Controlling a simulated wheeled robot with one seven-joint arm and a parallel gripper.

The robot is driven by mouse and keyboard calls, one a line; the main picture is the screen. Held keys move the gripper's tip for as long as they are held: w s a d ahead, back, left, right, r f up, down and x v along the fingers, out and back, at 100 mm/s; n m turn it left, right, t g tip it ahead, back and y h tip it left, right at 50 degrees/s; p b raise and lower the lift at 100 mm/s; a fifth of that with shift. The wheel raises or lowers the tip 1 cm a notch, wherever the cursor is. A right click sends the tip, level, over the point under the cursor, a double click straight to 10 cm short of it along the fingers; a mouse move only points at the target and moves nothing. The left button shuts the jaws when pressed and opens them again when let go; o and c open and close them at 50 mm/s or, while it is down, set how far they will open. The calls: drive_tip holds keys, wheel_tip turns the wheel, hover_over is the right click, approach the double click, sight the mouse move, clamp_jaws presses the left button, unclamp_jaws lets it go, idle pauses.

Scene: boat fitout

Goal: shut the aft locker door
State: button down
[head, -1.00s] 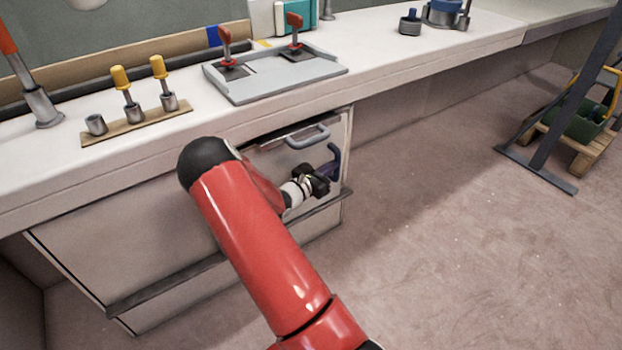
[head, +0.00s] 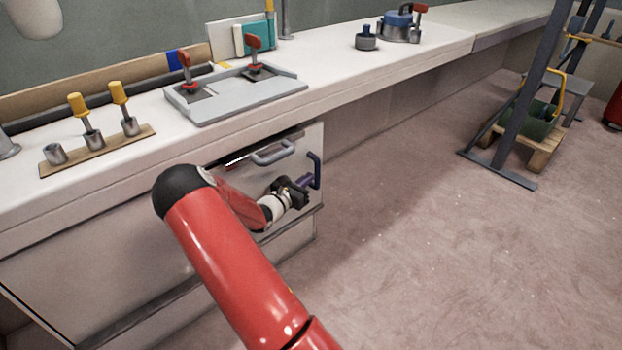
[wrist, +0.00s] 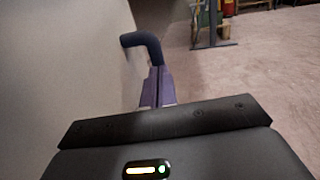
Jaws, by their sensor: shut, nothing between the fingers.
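The locker door (head: 306,150) is a pale panel under the counter, with a dark blue upright bar handle (head: 316,168) near its right edge. A narrow dark line runs along its top; I cannot tell whether it sits flush. My gripper (head: 307,182) is at the door face, just left of the handle, with its fingers shut and empty. In the wrist view the purple fingers (wrist: 156,88) are together, and their tips point to the handle's bent bar (wrist: 144,41). Whether they touch it is unclear. My red arm hides the lower left of the door.
A grey bar handle (head: 272,153) sticks out above my gripper. The white counter (head: 330,88) overhangs, bearing a grey tray with red levers (head: 236,96) and yellow-handled tools (head: 100,125). The floor to the right is open up to a dark stand (head: 520,120) and a pallet (head: 541,150).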

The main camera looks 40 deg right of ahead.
drive_tip(key=s+a, duration=0.2)
drive_tip(key=a, duration=0.9)
drive_tip(key=shift+a, duration=0.25)
drive_tip(key=s+a+r+m+g+y, duration=0.6)
drive_tip(key=s+r+m, duration=0.3)
drive_tip(key=s+m, duration=0.3)
drive_tip(key=s+a+r+m+t+y, duration=0.4)
drive_tip(key=s+a+r+y, duration=0.1)
drive_tip(key=a, duration=0.4)
drive_tip(key=s+a+r+m+t+y, duration=0.4)
drive_tip(key=s+a+r+y, duration=0.2)
drive_tip(key=s+a+r, duration=0.2)
drive_tip(key=s+a, duration=0.1)
drive_tip(key=a, duration=0.1)
drive_tip(key=shift+s+a+y+p, duration=0.15)
drive_tip(key=shift+a+y+p, duration=0.15)
drive_tip(key=shift+p, duration=0.05)
